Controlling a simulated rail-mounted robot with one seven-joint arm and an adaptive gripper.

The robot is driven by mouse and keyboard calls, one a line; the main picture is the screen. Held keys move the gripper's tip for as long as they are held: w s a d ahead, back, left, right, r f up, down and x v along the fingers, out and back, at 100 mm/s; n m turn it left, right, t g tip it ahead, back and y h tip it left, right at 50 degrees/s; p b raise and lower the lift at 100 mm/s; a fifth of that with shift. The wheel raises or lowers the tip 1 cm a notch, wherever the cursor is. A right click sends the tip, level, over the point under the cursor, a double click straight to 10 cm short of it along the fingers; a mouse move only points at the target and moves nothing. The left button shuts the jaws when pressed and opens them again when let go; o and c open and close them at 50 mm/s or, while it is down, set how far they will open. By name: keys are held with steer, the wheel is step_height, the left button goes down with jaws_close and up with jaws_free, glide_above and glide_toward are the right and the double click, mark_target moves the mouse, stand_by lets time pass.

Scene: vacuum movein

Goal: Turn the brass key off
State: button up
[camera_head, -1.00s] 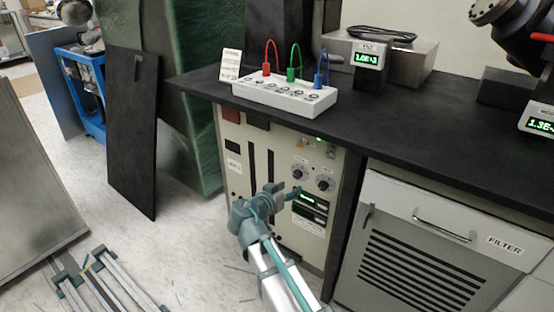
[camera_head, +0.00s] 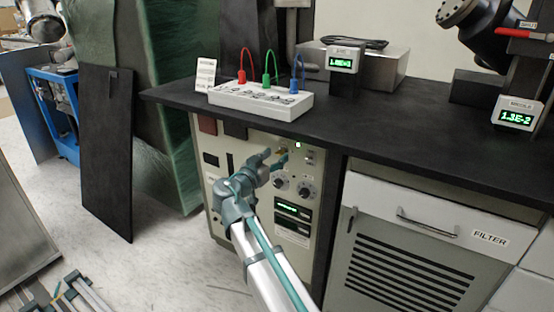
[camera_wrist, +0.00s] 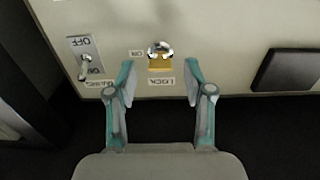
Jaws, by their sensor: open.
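The brass key lock (camera_wrist: 159,65) sits on the pale cabinet panel in the wrist view, with a shiny metal part at its upper end. In the head view my gripper (camera_head: 275,158) is in front of the upper panel of the control cabinet (camera_head: 318,208), and the brass key (camera_head: 281,150) is small and partly hidden there.
A toggle switch (camera_wrist: 86,67) with OFF and ON labels is left of the lock in the wrist view. Two knobs (camera_head: 304,190) are below the gripper in the head view. The black counter (camera_head: 400,125) overhangs the panel and carries a white box (camera_head: 262,101) with cables.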

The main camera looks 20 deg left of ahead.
steer(key=shift+x, duration=0.85)
jaws_close()
